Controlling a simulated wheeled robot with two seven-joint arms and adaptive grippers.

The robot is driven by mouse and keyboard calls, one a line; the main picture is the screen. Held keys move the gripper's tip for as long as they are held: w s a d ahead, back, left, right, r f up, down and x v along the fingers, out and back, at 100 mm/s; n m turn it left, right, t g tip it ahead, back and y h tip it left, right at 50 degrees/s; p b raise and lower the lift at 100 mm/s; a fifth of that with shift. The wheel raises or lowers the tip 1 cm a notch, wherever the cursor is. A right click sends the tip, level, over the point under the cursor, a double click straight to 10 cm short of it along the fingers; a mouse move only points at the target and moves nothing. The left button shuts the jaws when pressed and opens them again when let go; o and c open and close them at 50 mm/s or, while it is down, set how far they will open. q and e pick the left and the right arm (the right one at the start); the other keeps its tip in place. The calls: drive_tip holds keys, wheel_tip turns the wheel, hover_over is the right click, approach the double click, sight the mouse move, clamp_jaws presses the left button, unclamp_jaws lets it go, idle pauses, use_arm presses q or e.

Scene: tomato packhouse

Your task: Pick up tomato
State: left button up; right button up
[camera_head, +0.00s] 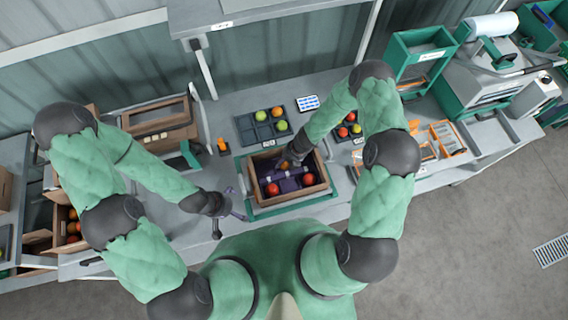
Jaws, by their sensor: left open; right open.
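A wooden crate (322,191) with a dark purple inside stands on a green mat (262,212) at the middle of the bench. Two red tomatoes lie in it, one at the front left (272,189) and one at the right (308,179). An orange tomato (284,164) shows near the crate's back, partly covered by my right gripper. My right gripper (286,168) is open and reaches down into the crate; whether it touches that tomato I cannot tell. My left gripper (236,212) is open and empty, left of the crate near the bench's front edge.
A second tray with red tomatoes (343,132) lies beyond my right forearm. A blue-white card (308,102) and an orange tool (222,145) lie nearby. A box of tomatoes (62,222) stands far left.

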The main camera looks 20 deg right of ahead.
drive_tip(key=shift+a+f, duration=0.1)
drive_tip(key=shift+f, duration=0.1)
drive_tip(key=c, duration=0.5)
drive_tip(key=shift+o, duration=0.2)
drive_tip(key=shift+r, duration=0.15)
